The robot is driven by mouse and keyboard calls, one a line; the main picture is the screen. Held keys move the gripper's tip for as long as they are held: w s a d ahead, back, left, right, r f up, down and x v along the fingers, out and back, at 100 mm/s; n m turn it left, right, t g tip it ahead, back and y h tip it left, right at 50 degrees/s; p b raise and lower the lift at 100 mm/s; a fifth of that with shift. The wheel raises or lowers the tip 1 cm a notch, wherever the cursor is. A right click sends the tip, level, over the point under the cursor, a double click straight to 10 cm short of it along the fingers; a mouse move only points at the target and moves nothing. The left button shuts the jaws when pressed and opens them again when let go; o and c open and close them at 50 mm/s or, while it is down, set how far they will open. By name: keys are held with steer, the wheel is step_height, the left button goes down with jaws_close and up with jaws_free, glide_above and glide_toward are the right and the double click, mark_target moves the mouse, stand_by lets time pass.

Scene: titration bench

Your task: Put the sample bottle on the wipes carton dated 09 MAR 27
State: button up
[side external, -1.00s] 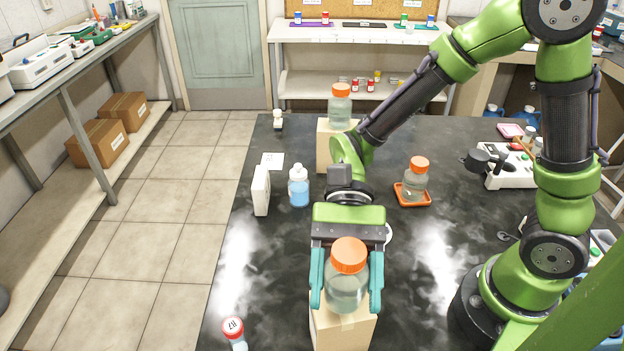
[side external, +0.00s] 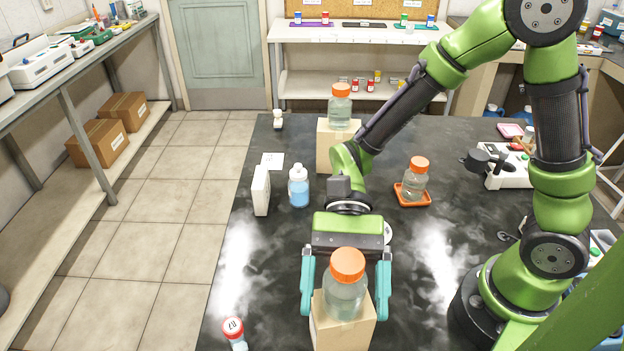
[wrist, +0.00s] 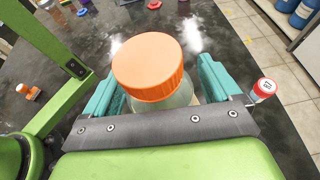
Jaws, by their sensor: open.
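A clear bottle with an orange cap (side external: 346,300) stands upright on the near tan carton (side external: 326,335); its cap fills the middle of the wrist view (wrist: 150,70). My gripper (side external: 344,310) is open, with one teal finger on each side of this bottle. A gap shows beside the bottle in the side view. Similar orange-capped bottles stand on the far tan carton (side external: 324,158), seen as bottle (side external: 340,112), and on an orange tray (side external: 426,202), seen as bottle (side external: 415,182). No date on either carton can be read.
A blue-filled bottle (side external: 299,190) and a white upright box (side external: 261,190) stand left of my arm. A red-capped vial (side external: 235,335) is at the near left edge. A white instrument (side external: 508,170) is at right.

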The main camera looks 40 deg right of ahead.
steer(key=v, duration=1.2)
steer(key=d+r+n+t+h, duration=0.2)
steer(key=d+n+t+h, duration=0.1)
steer(key=d+t, duration=0.3)
steer(key=d+r+n+t+h, duration=0.3)
steer(key=d+t+h, duration=0.2)
steer(key=t, duration=0.5)
steer(key=shift+s+d+r, duration=0.3)
steer(key=shift+s+d, duration=0.2)
steer(key=shift+d, duration=0.7)
